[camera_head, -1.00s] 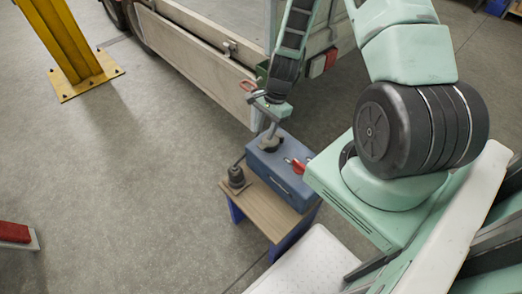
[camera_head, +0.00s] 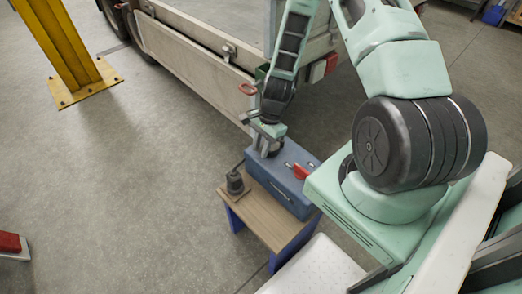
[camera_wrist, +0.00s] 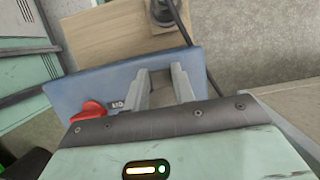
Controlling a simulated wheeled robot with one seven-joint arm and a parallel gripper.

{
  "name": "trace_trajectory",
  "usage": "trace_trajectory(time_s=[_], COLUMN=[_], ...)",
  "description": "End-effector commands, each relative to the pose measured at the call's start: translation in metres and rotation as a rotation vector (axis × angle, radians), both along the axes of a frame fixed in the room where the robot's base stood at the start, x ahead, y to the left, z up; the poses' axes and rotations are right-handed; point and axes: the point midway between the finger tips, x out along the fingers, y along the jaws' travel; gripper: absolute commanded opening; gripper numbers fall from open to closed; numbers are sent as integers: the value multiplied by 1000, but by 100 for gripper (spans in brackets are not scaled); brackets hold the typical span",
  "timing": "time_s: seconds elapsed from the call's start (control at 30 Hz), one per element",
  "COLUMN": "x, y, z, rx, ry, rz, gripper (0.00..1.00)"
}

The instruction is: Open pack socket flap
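The pack is a blue box (camera_head: 290,190) on a small wooden-topped bench. My gripper (camera_head: 265,152) is low over the far left end of the box. In the wrist view its two grey fingers (camera_wrist: 162,78) stand apart, pointing at the box. A grey surface shows between them; I cannot tell whether it is the flap or whether they touch it. The socket flap is not clearly seen.
A dark plug-like part (camera_head: 235,182) with a cable stands on the bench top (camera_head: 262,216), left of the box; the cable (camera_wrist: 182,22) passes near the box in the wrist view. The trailer side (camera_head: 190,60) is behind. A yellow post (camera_head: 62,45) stands far left. Open floor lies left.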

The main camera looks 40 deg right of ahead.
Motion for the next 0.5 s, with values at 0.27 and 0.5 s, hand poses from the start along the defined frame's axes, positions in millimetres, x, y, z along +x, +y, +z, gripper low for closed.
trace_trajectory(time_s=[0.27,0.5], x=[0,0], y=[0,-1], z=[0,7], rx=[0,-1], ry=[0,-1], rz=[0,0], gripper=[17,17])
